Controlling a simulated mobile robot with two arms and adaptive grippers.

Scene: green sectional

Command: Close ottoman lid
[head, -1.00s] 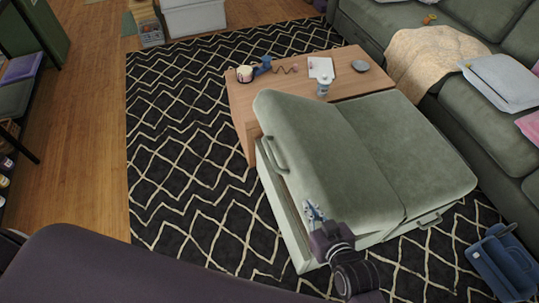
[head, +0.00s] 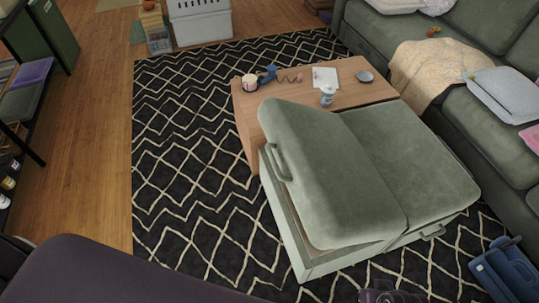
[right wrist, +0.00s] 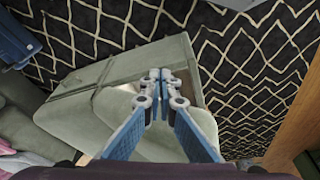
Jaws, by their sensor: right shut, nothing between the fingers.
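The green ottoman (head: 300,262) stands on the patterned rug in the head view. Its left lid (head: 325,175), with a handle on the outer edge, is tilted up, leaving a gap along the left side. Its right lid (head: 410,165) lies flat. The ottoman (right wrist: 75,95) also shows behind my right gripper in the right wrist view. My right gripper (right wrist: 160,76) is shut and empty, with blue fingers together. Contact with the ottoman cannot be told. My left gripper is not in view.
A wooden coffee table (head: 300,95) with small items stands close behind the ottoman. A green sofa (head: 465,120) runs along the right. A blue object (head: 505,270) lies at the lower right. The rug (head: 185,150) left of the ottoman is clear.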

